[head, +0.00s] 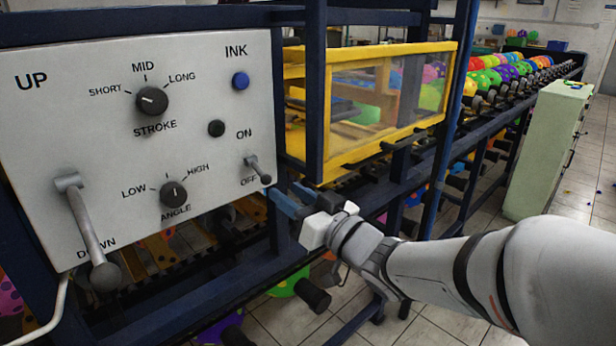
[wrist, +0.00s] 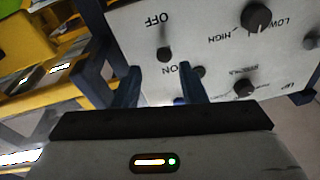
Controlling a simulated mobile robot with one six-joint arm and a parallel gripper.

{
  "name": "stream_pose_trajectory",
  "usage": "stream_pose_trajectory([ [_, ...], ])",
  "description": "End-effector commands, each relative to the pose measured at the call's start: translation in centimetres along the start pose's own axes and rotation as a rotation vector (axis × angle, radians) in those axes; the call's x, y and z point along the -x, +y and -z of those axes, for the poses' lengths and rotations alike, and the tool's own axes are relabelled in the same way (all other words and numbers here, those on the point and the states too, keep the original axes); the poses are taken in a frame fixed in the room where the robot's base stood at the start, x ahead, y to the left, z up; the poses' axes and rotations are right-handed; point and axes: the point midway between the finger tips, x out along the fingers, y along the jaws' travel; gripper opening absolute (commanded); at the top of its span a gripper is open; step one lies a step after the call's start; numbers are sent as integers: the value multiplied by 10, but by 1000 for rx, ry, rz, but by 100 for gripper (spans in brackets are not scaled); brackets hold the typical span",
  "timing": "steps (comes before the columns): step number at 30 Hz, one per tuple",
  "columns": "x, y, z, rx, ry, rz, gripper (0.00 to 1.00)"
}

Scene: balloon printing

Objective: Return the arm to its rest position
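My gripper (head: 284,196) is in front of the lower right of the grey control panel (head: 75,130), its blue fingers pointing toward the panel. In the wrist view the two fingers of my gripper (wrist: 160,84) stand apart with nothing between them. The ON/OFF toggle switch (head: 257,169) has its lever angled down toward OFF. In the wrist view the toggle switch (wrist: 164,54) shows just beyond the gap between the fingertips. The fingers appear apart from it. My arm reaches in from the lower right.
The large UP/DOWN lever (head: 88,235) points down. Panel knobs include STROKE (head: 152,100) and ANGLE (head: 173,194). Dark blue frame bars and a yellow framed clear box (head: 380,100) stand close behind my gripper. A pale green cabinet (head: 548,150) stands right; tiled floor is open there.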

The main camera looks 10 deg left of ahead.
Motion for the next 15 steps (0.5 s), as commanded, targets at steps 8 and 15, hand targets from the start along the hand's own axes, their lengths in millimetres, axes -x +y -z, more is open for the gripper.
stream_pose_trajectory([
  [8, 37, 74, -5, 69, -188, -370, 38],
  [15, 125, 129, -28, 33, -519, -751, 38],
])
